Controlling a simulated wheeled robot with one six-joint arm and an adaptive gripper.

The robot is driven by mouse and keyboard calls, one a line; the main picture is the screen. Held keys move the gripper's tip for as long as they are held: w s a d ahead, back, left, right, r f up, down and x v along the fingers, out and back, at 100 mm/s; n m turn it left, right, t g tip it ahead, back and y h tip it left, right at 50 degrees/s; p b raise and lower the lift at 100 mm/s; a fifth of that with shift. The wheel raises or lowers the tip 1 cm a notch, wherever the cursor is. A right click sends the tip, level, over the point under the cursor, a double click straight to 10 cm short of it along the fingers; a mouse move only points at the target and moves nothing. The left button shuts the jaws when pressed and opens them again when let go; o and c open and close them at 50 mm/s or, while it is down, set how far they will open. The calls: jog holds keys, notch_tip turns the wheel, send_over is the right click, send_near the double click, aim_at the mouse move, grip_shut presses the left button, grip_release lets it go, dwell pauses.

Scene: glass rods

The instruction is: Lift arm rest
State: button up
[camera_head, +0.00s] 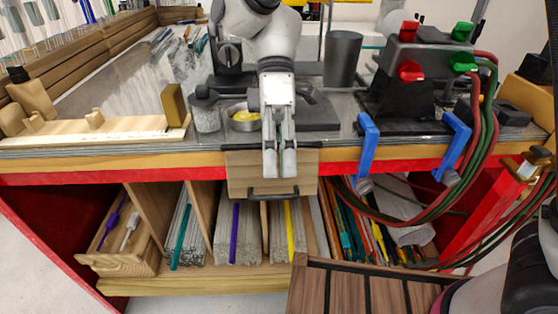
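A light wooden panel (239,174) hangs at the middle of the bench's front edge, with a black handle (273,194) along its lower part; it appears to be the arm rest. My gripper (280,175) points down in front of the panel, its fingertips just above the handle. The two fingers are side by side with almost no gap, and nothing shows between them. Whether they touch the panel cannot be told. The fingers hide part of the panel.
A cup with yellow contents (246,120) and a dark grey cylinder (343,58) stand on the bench. Blue brackets (368,144) and red and green hoses are at the right. Glass rods fill the shelves below. A slatted wooden surface (345,290) is in front.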

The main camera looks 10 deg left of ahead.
jog(key=v, duration=1.1)
jog(key=shift+w+r, duration=0.2)
jog(key=shift+r, duration=0.1)
